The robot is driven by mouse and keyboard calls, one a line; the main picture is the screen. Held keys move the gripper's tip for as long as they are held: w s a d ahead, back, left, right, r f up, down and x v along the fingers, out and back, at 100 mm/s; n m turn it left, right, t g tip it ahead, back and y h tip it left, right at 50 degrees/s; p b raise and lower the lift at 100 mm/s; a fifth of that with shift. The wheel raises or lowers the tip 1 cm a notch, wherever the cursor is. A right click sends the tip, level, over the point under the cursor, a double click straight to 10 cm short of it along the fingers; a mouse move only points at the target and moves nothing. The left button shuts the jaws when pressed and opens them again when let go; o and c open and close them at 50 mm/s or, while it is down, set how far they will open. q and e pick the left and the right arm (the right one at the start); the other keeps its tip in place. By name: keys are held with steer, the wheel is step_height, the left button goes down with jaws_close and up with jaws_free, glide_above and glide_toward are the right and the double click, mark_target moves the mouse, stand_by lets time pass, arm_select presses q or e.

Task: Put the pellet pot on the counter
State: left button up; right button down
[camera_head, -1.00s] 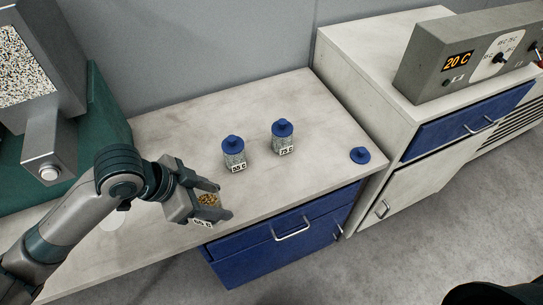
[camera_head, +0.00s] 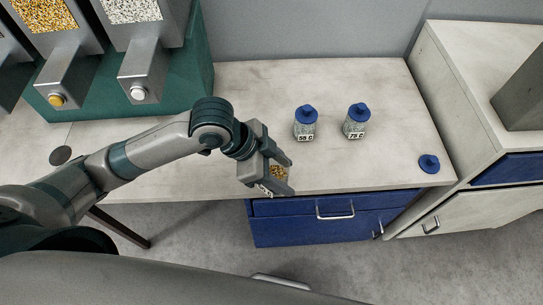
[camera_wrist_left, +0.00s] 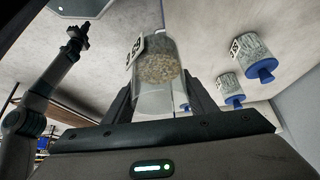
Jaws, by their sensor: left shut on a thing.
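My left gripper (camera_head: 281,175) is shut on an open clear pot of yellowish pellets (camera_head: 278,172). The pot has a white label and no lid. In the head view it shows at the counter's (camera_head: 225,177) front edge, above the blue drawers. I cannot tell how high it is. In the left wrist view the pot (camera_wrist_left: 160,72) sits between both fingers, its label's text hard to read. A loose blue lid (camera_head: 429,164) lies on the counter at the right. My right gripper (camera_wrist_left: 74,36) shows small in the left wrist view; its jaws are unclear.
Two lidded pots stand on the counter, one marked 55 C (camera_head: 305,124) and one marked 75 C (camera_head: 356,122). Pellet dispensers (camera_head: 141,75) stand at the back left. A taller cabinet (camera_head: 465,110) borders the right. The counter between the pots and front edge is clear.

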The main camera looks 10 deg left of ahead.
arm_select(q)
steer(key=w+a+f, duration=0.2)
steer(key=w+a+f+p, duration=0.1)
steer(key=w+a+f, duration=0.1)
steer(key=w, duration=0.1)
steer(key=w+a+f+p, duration=0.1)
steer(key=w+a+f, duration=0.1)
steer(key=shift+w+a, duration=0.3)
steer(key=shift+w, duration=0.1)
steer(key=shift+f+p, duration=0.85)
steer(key=shift+f, duration=1.15)
steer(key=shift+f, duration=0.15)
steer(key=o, duration=1.5)
steer(key=shift+c, duration=0.2)
